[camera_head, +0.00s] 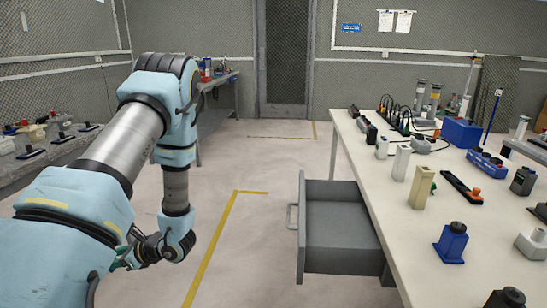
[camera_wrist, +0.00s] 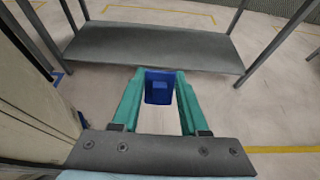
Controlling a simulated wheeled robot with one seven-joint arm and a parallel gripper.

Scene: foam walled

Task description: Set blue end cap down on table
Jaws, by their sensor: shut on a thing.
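The blue end cap (camera_wrist: 158,88) is a small blue boxy piece in the wrist view. My gripper (camera_wrist: 160,76) has its two teal fingers on either side of it, shut on it near the tips. Pale floor shows around the piece. In the head view my arm hangs low on the left, and the held piece cannot be made out there. The long pale table (camera_head: 385,172) stands to the right of my arm in the head view, apart from it.
A grey drawer (camera_head: 340,220) stands open from the table's near side. The tabletop holds a blue block with a black knob (camera_head: 451,243), a beige block (camera_head: 421,187) and several others. The wrist view shows a grey low shelf (camera_wrist: 150,45) with legs ahead and a beige panel (camera_wrist: 35,110) at left.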

